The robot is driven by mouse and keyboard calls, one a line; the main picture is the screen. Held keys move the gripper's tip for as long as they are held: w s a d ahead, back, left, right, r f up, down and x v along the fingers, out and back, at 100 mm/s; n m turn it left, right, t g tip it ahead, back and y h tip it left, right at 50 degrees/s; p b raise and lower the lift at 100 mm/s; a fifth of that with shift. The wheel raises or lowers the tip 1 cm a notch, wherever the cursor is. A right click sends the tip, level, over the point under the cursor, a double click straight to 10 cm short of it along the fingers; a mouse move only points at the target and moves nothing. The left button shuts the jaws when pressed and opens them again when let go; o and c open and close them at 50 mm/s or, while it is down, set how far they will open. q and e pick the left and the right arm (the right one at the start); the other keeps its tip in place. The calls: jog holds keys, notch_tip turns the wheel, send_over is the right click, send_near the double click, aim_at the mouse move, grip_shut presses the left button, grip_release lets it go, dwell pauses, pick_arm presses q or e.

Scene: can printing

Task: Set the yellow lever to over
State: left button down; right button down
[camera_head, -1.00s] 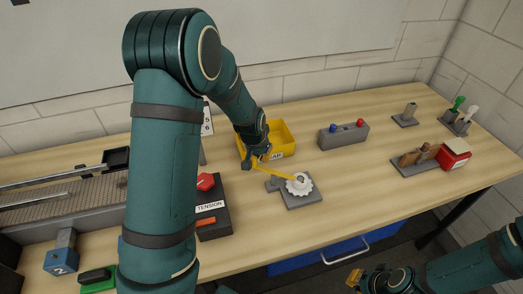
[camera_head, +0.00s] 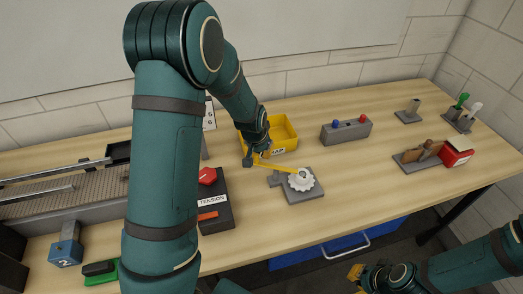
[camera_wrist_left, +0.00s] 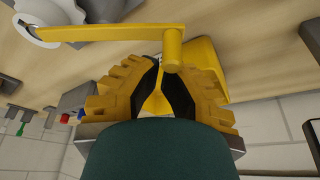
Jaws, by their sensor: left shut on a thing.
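The yellow lever (camera_head: 284,166) runs left from a white toothed wheel (camera_head: 301,180) on a grey base plate (camera_head: 305,196). In the left wrist view the lever's flat arm (camera_wrist_left: 110,32) crosses the top, with a round upright handle (camera_wrist_left: 173,48) at its free end. My left gripper (camera_head: 254,160) is at that free end, shut on the handle; its fingers (camera_wrist_left: 160,92) close around it in the wrist view.
A yellow bin (camera_head: 283,130) stands just behind the lever. A black box marked TENSION (camera_head: 213,215) with a red knob is to the left. A grey block with blue and red buttons (camera_head: 346,131) is behind right. Bare table lies right of the wheel.

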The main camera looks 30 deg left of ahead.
pick_arm(q)
jog(key=v, duration=1.2)
dwell(0.3)
